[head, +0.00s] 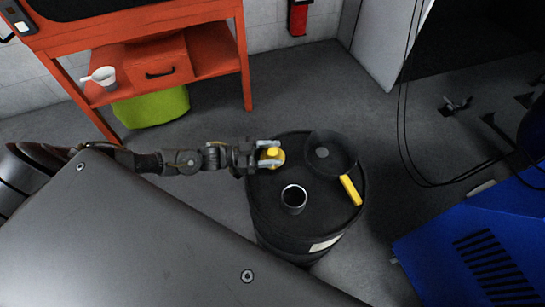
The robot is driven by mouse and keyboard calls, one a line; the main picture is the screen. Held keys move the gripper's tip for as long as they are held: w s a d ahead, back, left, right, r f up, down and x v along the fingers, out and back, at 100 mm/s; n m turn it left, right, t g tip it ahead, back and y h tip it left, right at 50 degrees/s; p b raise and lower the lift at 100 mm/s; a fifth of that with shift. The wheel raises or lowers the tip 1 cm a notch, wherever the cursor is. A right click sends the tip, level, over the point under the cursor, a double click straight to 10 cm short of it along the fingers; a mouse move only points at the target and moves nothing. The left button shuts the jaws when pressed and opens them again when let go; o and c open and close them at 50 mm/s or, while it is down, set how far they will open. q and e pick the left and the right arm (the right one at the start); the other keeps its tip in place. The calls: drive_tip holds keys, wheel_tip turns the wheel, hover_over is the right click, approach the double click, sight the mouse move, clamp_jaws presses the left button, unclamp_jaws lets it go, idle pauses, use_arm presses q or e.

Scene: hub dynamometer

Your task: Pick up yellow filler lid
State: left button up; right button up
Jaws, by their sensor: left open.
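The yellow filler lid (272,153) is at the upper left of the top of a black drum (270,205). My left gripper (264,155) reaches in from the left and is open, with its fingers at the lid. I cannot tell whether the fingers touch it. A short open metal cup or neck (294,198) stands on the drum top below the lid. My right gripper is not in view.
A dark round pan or funnel (331,152) with a yellow handle (350,190) lies on the drum's right side. An orange workbench (215,55) with a white cup (104,77) and a green bin (152,108) stands behind. A blue machine (480,245) is at right, with hanging cables.

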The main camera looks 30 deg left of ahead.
sight(272, 151)
use_arm(q)
drive_tip(key=shift+c, duration=0.2)
drive_tip(key=c, duration=1)
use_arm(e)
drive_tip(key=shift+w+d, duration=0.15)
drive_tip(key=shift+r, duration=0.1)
use_arm(q)
drive_tip(key=shift+r, duration=0.45)
wheel_tip(272, 151, up, 2)
drive_tip(key=shift+r+p, duration=0.2)
drive_tip(key=shift+p, duration=0.15)
drive_tip(key=s+a+r, duration=0.2)
drive_tip(key=a+r, duration=0.1)
drive_tip(key=a, duration=0.1)
drive_tip(key=s+a+r, duration=0.2)
drive_tip(key=a+r, duration=0.1)
drive_tip(key=a, duration=0.1)
drive_tip(key=s+a+r+p, duration=0.1)
drive_tip(key=s+a+r, duration=0.1)
drive_tip(key=a+r, duration=0.1)
drive_tip(key=shift+s+a+r, duration=0.3)
drive_tip(key=shift+a+r, duration=0.05)
drive_tip(key=shift+a, duration=0.3)
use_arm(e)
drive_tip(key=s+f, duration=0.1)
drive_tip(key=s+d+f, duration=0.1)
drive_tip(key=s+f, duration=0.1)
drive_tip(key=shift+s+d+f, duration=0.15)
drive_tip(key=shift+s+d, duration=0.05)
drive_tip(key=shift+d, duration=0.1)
